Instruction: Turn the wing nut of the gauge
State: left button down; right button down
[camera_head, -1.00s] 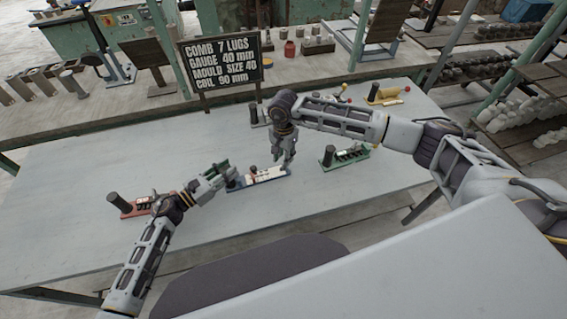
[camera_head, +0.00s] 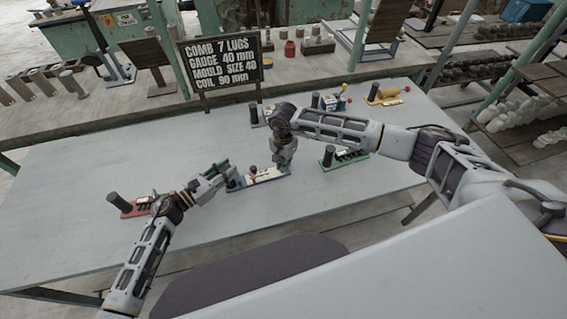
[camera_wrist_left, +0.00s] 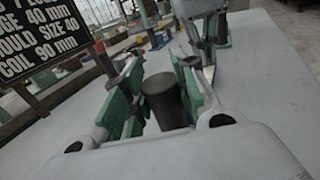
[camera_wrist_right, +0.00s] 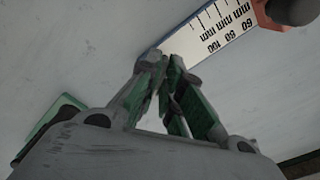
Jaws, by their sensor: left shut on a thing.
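The blue gauge (camera_head: 262,180) with a white scale lies mid-table. Its scale (camera_wrist_right: 213,30) with mm marks shows in the right wrist view. A red part with a dark knob (camera_wrist_right: 292,8) sits on it at that view's top right; I cannot tell whether this is the wing nut. My left gripper (camera_head: 230,174) is shut on the gauge's dark upright handle (camera_wrist_left: 165,102) at its left end. My right gripper (camera_head: 283,166) points down over the gauge's right end. Its fingertips (camera_wrist_right: 168,68) are close together beside the scale's end; any contact is unclear.
A red gauge (camera_head: 128,208) lies left, a green one (camera_head: 330,165) right, and a yellow one (camera_head: 388,94) at the back right. A sign (camera_head: 222,62) stands at the table's back. The front of the table is clear.

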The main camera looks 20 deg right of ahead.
jog(key=shift+m, duration=0.5)
jog(key=m, duration=0.5)
jog(key=shift+w, duration=0.15)
jog(key=m, duration=1.1)
jog(key=shift+w, duration=0.15)
jog(key=shift+m, duration=2.4)
jog(key=c, duration=1.6)
grip_release()
